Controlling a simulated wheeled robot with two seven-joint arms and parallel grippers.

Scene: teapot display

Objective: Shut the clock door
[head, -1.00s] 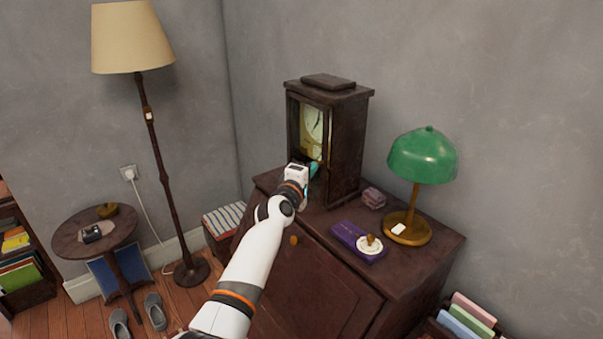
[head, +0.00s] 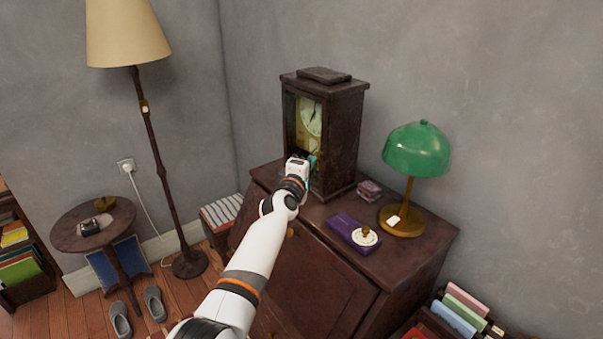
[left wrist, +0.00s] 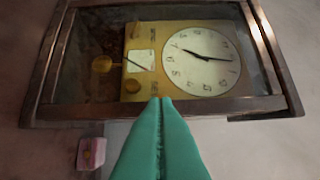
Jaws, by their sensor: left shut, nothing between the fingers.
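The clock (head: 343,140) is a tall dark wooden case standing on the cabinet. Its glazed door (left wrist: 75,116) has a dark wooden frame, with the white dial (left wrist: 201,54) and brass plate behind the glass. The door looks close to the case. A narrow dark gap shows near the frame's lower right corner in the left wrist view, so I cannot tell if it is fully flush. My left gripper (head: 311,161) is at the clock's lower front. Its teal fingers (left wrist: 160,100) are shut and empty, tips at the door frame's edge; contact is unclear. My right gripper is not in view.
The dark cabinet (head: 405,257) carries a green lamp (head: 417,150), a purple box (head: 347,229) and a small pink box (head: 369,190) right of the clock. A floor lamp (head: 150,130) and a round side table (head: 75,236) stand to the left.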

